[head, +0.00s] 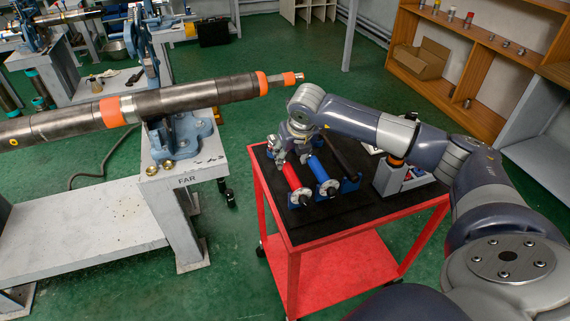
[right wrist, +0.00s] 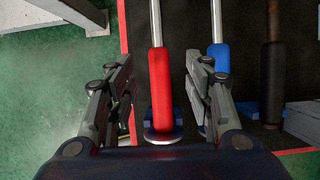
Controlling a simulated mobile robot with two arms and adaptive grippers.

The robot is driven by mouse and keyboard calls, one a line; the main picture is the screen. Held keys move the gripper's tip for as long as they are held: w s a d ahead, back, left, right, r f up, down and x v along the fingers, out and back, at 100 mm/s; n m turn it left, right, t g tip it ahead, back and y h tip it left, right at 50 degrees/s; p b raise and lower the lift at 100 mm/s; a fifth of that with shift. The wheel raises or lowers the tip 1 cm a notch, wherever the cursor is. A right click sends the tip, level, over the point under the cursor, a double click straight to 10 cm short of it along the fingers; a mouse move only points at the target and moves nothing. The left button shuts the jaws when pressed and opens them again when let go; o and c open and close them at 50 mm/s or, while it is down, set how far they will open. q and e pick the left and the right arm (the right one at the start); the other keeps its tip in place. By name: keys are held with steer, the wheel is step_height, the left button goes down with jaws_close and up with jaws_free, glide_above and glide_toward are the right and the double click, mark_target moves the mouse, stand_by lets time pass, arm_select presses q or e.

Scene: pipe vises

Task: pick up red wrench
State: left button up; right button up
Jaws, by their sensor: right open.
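The red wrench (head: 291,176) lies in a blue holder at the left part of the red cart's top in the head view. In the right wrist view the red wrench (right wrist: 160,85) shows a red handle, a silver shaft and a round disc at the near end. My right gripper (head: 281,154) is over the wrench in the head view. In the right wrist view my right gripper (right wrist: 158,65) is open, with one finger on each side of the red handle and nothing gripped. How far the fingers are above the handle is unclear. My left gripper is out of view.
A blue-handled wrench (head: 318,169) lies close to the right of the red one, and a black-handled tool (head: 341,156) lies beyond it. A grey caddy (head: 393,181) stands at the cart's right. A pipe (head: 190,98) rests in a vise on the left bench.

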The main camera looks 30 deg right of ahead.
mark_target(288, 166)
steer(key=x, duration=0.3)
steer(key=shift+r, duration=0.1)
steer(key=shift+w+f+p, duration=0.1)
steer(key=shift+f+p, duration=0.2)
steer(key=shift+p, duration=0.15)
steer(key=p+x, duration=0.1)
steer(key=x, duration=0.2)
steer(key=shift+a+f, duration=0.1)
steer(key=shift+f, duration=0.2)
steer(key=shift+w+f, duration=0.2)
steer(key=shift+f, duration=0.3)
jaws_close()
steer(key=shift+r, duration=0.15)
